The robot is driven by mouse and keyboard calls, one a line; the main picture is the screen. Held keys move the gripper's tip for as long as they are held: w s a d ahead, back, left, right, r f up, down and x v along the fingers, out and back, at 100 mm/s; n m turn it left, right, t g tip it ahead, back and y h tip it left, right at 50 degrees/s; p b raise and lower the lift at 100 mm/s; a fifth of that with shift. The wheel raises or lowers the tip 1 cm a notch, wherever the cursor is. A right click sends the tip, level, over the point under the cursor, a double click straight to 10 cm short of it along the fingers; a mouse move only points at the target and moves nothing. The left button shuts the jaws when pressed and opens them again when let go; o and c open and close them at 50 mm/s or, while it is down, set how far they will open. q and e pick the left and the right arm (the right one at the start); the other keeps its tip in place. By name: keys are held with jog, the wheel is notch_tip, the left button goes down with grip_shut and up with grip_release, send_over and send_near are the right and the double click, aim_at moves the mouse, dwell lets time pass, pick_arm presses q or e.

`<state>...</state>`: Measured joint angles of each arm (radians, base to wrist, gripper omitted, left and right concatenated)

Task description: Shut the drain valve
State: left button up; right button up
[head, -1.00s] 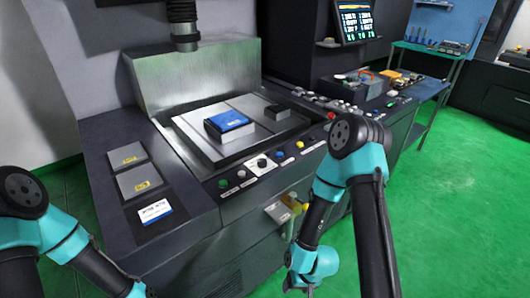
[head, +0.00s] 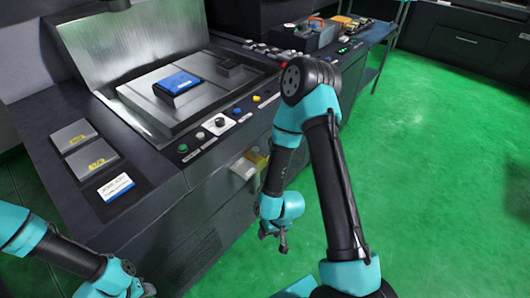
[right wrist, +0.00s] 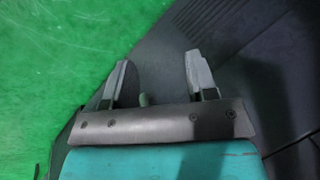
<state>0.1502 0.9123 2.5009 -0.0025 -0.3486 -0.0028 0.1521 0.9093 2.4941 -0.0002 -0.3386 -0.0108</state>
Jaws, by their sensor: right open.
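On the front face of the dark machine, below the button row, a pale metal bracket with a yellow part (head: 249,164) shows, partly hidden behind my right arm. I cannot tell for sure whether it is the drain valve or how its handle stands. My right gripper (head: 283,246) hangs below and right of it, beside the machine front, pointing down. In the right wrist view its two fingers (right wrist: 158,82) are apart with nothing held; a small grey stub shows between their bases. My left gripper (head: 146,290) is at the bottom edge, lower left, too small to read.
The machine top holds a blue box (head: 176,83) on a metal plate (head: 150,95). A row of buttons with a black knob (head: 220,122) runs along its front edge. Two grey lidded panels (head: 75,136) lie at left. Green floor (head: 430,180) at right is free.

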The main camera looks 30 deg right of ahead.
jog(key=shift+n, duration=0.4)
jog(key=w+d, duration=0.1)
jog(key=w, duration=0.1)
jog(key=w+d+r, duration=0.1)
jog(key=w+d, duration=0.2)
jog(key=w, duration=0.1)
jog(key=shift+w+d+r, duration=0.15)
jog(key=shift+w+r, duration=0.1)
jog(key=shift+r, duration=0.1)
jog(key=c, duration=0.6)
jog(key=shift+n+t, duration=0.4)
jog(key=shift+n, duration=0.2)
jog(key=w+d+r, duration=0.1)
jog(key=w+d, duration=0.1)
jog(key=w+d+r, duration=0.3)
jog(key=w+d, duration=0.1)
jog(key=shift+w+r, duration=0.25)
jog(key=shift+w, duration=0.15)
grip_shut()
jog(key=w+d+r+n, duration=0.1)
jog(key=w+d+r, duration=0.3)
jog(key=d+r, duration=0.3)
jog(key=w+d+r+n+t+y, duration=0.1)
jog(key=w+d+r+n, duration=0.1)
jog(key=w+d+r, duration=0.2)
jog(key=w+v, duration=0.1)
jog(key=v, duration=0.5)
jog(key=shift+w+d+r, duration=0.2)
jog(key=shift+d+r, duration=0.05)
jog(key=shift+r, duration=0.15)
